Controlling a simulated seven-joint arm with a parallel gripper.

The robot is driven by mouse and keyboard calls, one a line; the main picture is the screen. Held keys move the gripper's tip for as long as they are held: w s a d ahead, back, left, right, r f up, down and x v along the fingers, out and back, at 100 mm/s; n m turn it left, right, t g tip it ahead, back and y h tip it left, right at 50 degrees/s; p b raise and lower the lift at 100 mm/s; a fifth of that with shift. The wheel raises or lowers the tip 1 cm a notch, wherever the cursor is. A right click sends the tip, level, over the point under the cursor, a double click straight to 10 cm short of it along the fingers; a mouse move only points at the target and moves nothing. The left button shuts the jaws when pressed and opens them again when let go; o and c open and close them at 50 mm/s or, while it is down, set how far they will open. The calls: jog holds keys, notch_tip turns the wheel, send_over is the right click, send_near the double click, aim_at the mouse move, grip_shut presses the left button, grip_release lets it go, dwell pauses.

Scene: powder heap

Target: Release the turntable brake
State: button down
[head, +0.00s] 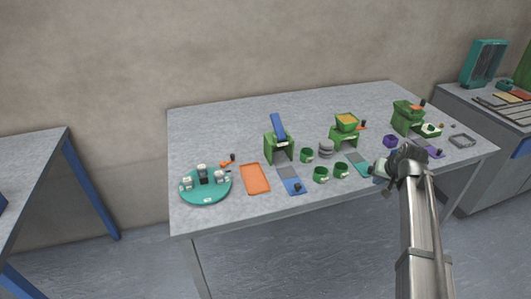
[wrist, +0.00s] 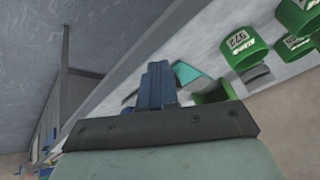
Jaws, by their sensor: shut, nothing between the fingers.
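The teal round turntable (head: 206,188) lies at the left end of the table with several small white-and-dark containers on it. An orange lever with a dark knob (head: 228,160) stands at its back right edge; I take it to be the brake, and its setting is too small to tell. My gripper (head: 380,168) is at the table's front edge on the right, far from the turntable. In the wrist view the fingers of my gripper (wrist: 158,85) are together with nothing between them. The turntable does not show in the wrist view.
An orange tray (head: 256,178) lies right of the turntable. Green stations (head: 279,146) stand along the table, with green cups (head: 320,174) in front; labelled cups (wrist: 243,47) show in the wrist view. The table's back left (head: 205,125) is clear.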

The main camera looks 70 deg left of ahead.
jog(key=s+a+r+n, duration=0.2)
jog(key=s+a, duration=0.2)
jog(key=s, duration=0.2)
jog(key=s+a+r+n+g, duration=0.1)
jog(key=s+a+r+n, duration=0.1)
jog(key=s, duration=0.4)
jog(key=s+a+r+n+g, duration=0.1)
jog(key=s+a+r+n, duration=0.1)
jog(key=s+a, duration=0.3)
jog(key=shift+s+a+h, duration=0.35)
jog(key=shift+s+h, duration=0.05)
jog(key=shift+s, duration=0.15)
jog(key=s+a+r+n, duration=0.2)
jog(key=s, duration=0.4)
jog(key=s+a+r+n+g+h, duration=0.1)
jog(key=s+r+n, duration=0.1)
jog(key=s, duration=0.5)
jog(key=s+a+r+n, duration=0.2)
jog(key=s, duration=0.5)
jog(key=shift+s+a+n, duration=0.2)
jog(key=shift+a+n, duration=0.15)
jog(key=shift+n, duration=0.05)
jog(key=shift+f, duration=0.1)
